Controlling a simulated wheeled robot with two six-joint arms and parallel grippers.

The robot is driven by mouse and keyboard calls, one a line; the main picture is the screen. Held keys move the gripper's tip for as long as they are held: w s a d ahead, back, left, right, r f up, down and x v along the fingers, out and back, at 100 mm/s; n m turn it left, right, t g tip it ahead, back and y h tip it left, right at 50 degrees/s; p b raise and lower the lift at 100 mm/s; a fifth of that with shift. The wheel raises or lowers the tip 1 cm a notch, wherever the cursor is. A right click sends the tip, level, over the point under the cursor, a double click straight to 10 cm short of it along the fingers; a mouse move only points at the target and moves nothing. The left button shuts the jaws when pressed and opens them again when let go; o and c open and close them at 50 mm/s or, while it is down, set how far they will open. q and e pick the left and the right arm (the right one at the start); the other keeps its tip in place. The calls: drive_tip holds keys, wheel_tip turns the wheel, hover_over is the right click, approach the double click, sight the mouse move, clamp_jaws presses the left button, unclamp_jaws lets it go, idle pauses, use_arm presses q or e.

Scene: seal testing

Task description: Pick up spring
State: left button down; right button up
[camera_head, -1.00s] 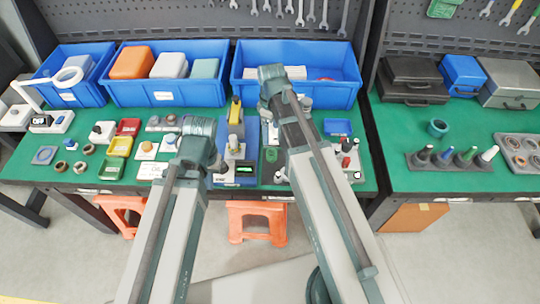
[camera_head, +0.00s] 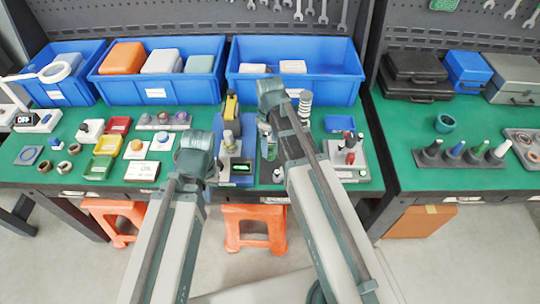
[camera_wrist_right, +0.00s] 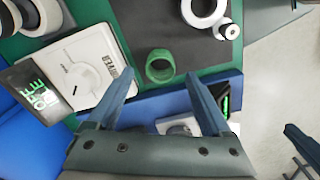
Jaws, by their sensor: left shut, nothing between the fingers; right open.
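A ribbed, striped upright piece (camera_head: 305,103) that looks like a coil spring stands on the bench just right of my right wrist in the head view; I cannot be sure it is the spring. My right gripper (camera_wrist_right: 160,75) is open in the right wrist view, with nothing held.
Blue bins (camera_head: 300,90) line the back of the green bench. A grey and yellow device (camera_head: 232,135) stands between my arms.

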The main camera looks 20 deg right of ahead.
sight(270, 150)
wheel_tip(270, 150, down, 4)
drive_tip(key=b, duration=0.3)
drive_tip(key=shift+r, duration=0.1)
drive_tip(key=shift+c, duration=0.3)
clamp_jaws()
